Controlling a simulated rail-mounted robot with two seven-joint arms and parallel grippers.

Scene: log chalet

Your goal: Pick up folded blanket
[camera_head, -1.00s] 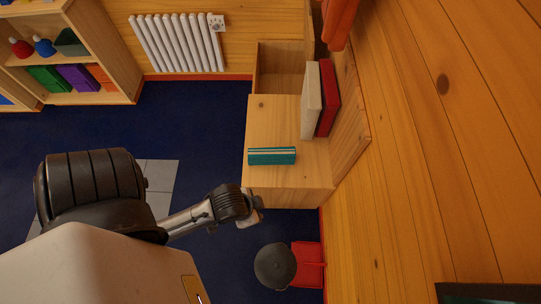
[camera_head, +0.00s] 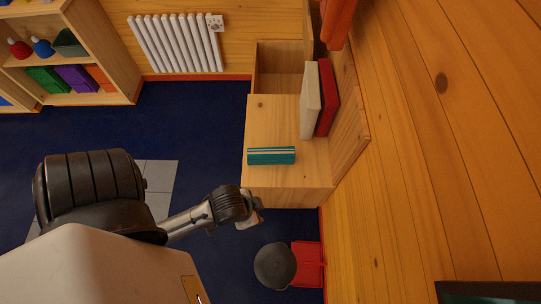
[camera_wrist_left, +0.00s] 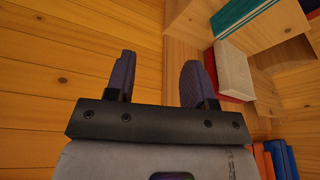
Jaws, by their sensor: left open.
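A flat teal bundle with pale stripes, which looks like the folded blanket (camera_head: 271,156), lies on top of the wooden cabinet (camera_head: 285,177) near its left edge. In the left wrist view the teal blanket (camera_wrist_left: 240,14) shows at the top right, partly cut off by the frame edge. My left gripper (camera_head: 257,212) is just below the cabinet's front left corner in the head view, apart from the blanket. The left wrist view shows its two fingers (camera_wrist_left: 160,80) spread with nothing between them. My right gripper is not in view.
A cream block (camera_head: 311,100) and a red one (camera_head: 328,98) stand on the cabinet against the log wall (camera_head: 420,150). A dark round object (camera_head: 275,266) and a red item (camera_head: 308,264) are below the cabinet. A shelf (camera_head: 110,55) and radiator (camera_head: 178,43) stand behind. Blue floor is open left.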

